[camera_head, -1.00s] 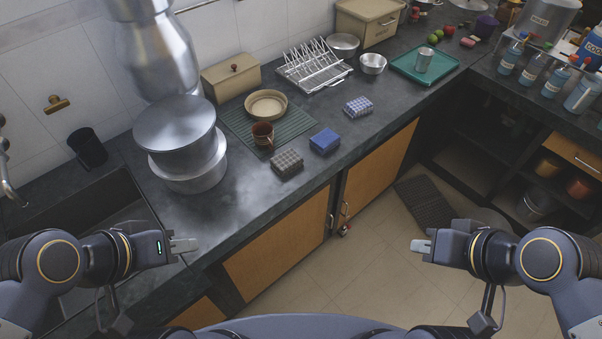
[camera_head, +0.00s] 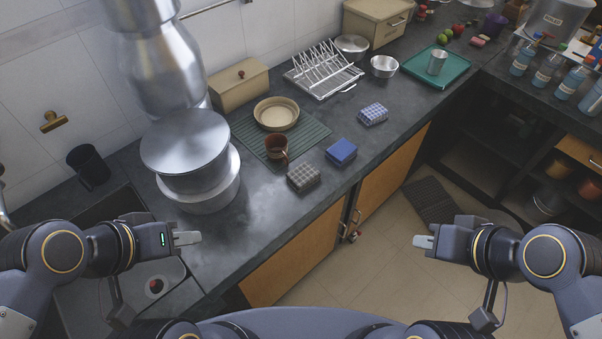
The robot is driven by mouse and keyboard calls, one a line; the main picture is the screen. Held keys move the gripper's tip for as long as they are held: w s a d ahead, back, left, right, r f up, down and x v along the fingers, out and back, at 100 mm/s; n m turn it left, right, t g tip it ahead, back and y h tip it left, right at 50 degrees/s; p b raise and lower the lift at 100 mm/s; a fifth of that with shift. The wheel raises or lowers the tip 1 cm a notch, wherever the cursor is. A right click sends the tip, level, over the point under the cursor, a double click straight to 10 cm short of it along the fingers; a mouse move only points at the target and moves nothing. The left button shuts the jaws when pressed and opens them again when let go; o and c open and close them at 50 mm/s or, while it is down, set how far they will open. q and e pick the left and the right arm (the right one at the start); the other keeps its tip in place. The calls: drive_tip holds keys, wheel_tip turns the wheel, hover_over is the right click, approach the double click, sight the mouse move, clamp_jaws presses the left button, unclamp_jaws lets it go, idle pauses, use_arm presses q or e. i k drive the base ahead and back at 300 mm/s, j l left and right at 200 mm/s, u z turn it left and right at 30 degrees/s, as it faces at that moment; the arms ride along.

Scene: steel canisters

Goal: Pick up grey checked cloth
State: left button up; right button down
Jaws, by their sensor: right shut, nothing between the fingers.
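The grey checked cloth (camera_head: 303,177) lies folded in a small block on the dark counter, near its front edge. It sits in front of the brown mug and left of a folded blue cloth (camera_head: 341,152). My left gripper (camera_head: 187,238) is left of the grey checked cloth and nearer to me, apart from it; its fingers are seen side-on, so I cannot tell their gap. My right gripper (camera_head: 424,242) is shut and empty over the floor area, right of the cloth and well apart from it.
A brown mug (camera_head: 276,148) and a tan bowl (camera_head: 276,113) stand on a green mat (camera_head: 250,132) behind the cloth. Large steel canisters (camera_head: 190,150) stand to the left. A blue-and-white patterned cloth (camera_head: 373,114) and a dish rack (camera_head: 323,72) lie further right. Bare counter lies between canisters and cloth.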

sight(305, 175)
drive_tip(key=k+l, duration=0.15)
drive_tip(key=l, duration=0.15)
drive_tip(key=k+l, duration=0.15)
drive_tip(key=l, duration=0.15)
drive_tip(key=i+l+u, duration=0.15)
drive_tip(key=i+l, duration=0.35)
drive_tip(key=i+l+u, duration=0.2)
drive_tip(key=i+l, duration=0.25)
drive_tip(key=l, duration=0.2)
drive_tip(key=u, duration=2.15)
drive_tip(key=l, duration=0.1)
